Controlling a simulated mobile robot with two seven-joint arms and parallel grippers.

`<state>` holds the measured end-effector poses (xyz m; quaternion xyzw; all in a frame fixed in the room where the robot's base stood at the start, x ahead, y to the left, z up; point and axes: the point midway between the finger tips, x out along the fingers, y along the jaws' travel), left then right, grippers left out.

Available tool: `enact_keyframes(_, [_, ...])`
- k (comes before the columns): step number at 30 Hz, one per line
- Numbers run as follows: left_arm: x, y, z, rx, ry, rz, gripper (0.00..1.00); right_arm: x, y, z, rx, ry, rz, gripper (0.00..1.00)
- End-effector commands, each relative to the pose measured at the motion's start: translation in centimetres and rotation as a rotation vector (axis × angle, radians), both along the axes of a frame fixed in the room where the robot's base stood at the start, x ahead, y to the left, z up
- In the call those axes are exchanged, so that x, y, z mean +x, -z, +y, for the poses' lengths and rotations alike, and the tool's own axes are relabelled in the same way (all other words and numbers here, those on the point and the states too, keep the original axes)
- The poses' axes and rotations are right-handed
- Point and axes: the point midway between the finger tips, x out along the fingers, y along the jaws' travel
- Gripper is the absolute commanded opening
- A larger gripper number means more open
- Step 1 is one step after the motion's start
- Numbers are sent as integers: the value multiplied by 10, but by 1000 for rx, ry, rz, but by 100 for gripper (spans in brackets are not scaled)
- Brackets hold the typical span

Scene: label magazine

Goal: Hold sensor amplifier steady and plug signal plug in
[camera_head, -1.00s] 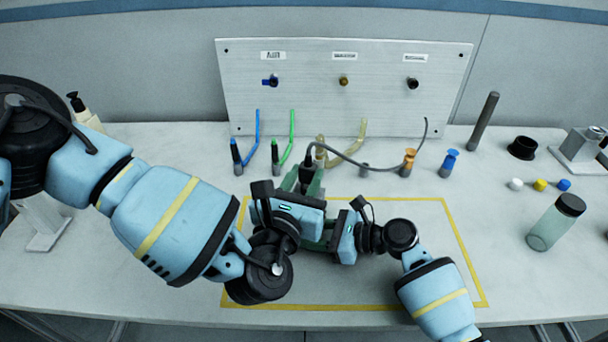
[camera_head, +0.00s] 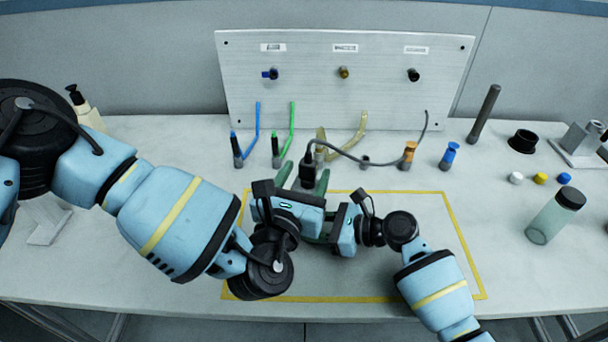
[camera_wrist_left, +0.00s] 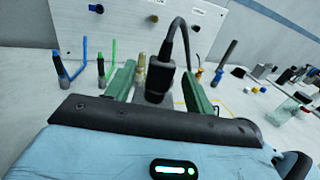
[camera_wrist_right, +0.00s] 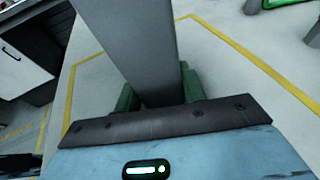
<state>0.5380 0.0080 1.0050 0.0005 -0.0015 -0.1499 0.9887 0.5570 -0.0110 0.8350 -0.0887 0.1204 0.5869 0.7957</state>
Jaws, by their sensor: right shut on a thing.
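The signal plug (camera_head: 308,154) is a black block with a dark cable from its top. It stands upright between the green fingers of my left gripper (camera_head: 303,176). In the left wrist view the plug (camera_wrist_left: 161,76) has a gap to the finger on each side, so this gripper is open around it. My right gripper (camera_wrist_right: 158,92) is shut on a long grey body, which I take for the sensor amplifier (camera_wrist_right: 150,45). In the head view my grippers hide most of the amplifier. I cannot tell how deep the plug sits.
A metal panel (camera_head: 300,105) with three labelled ports stands at the back. Blue, green and yellowish leads stand before it. An orange connector (camera_head: 408,154) and a blue one (camera_head: 450,155) stand to the right, with a bottle (camera_head: 554,216) beyond. Yellow tape (camera_head: 455,230) frames the work area.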

Motion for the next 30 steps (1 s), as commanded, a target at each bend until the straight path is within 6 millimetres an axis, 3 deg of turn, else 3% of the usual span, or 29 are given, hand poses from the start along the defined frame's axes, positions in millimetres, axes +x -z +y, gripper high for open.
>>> enact_keyframes(8, [-8, 0, 2, 0, 1, 1, 54, 1, -1, 0, 2, 1, -2, 27])
enact_keyframes(21, [-84, 1, 26, -1, 2, 4, 54, 0, -1, 0, 2, 1, -2, 27])
enact_keyframes(30, [-113, 0, 35, 0, 1, 0, 54, 0, -1, 0, 2, 1, -2, 27])
